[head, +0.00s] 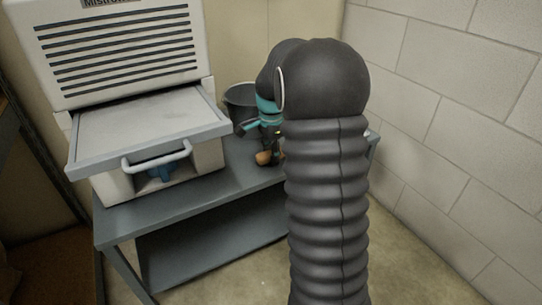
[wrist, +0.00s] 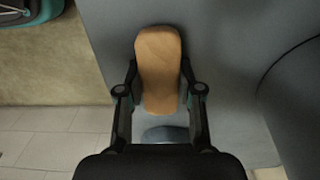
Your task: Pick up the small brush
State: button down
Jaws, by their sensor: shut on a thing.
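The small brush (wrist: 159,62) shows a tan wooden back in the wrist view, upright in the picture between the two fingers. My gripper (wrist: 160,80) is shut on it, with one dark finger along each side. In the head view the brush (head: 263,158) is a small brown shape at the tip of my gripper (head: 270,150), over the grey bench top (head: 232,172). My dark arm hides part of the gripper and the bench's right side. I cannot tell whether the brush touches the bench top.
A large pale machine (head: 150,125) with slatted vents and a handled front stands on the bench's left. A dark bucket (head: 239,96) stands behind my gripper. A block wall (head: 440,110) rises on the right. A blue-grey patch (wrist: 165,134) shows below the brush.

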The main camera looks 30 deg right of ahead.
jog(key=shift+r, duration=0.45)
notch_tip(320, 180, up, 4)
jog(key=shift+f+p, duration=0.2)
jog(key=shift+p, duration=0.45)
jog(key=s+d+r+p, duration=0.1)
jog(key=s+d+r, duration=0.5)
jog(key=s+d, duration=0.2)
jog(key=shift+d+r, duration=0.2)
jog(key=shift+r, duration=0.05)
jog(key=c, duration=1.3)
grip_release()
jog(key=shift+c, duration=0.2)
jog(key=c, duration=0.4)
jog(key=shift+f, duration=0.1)
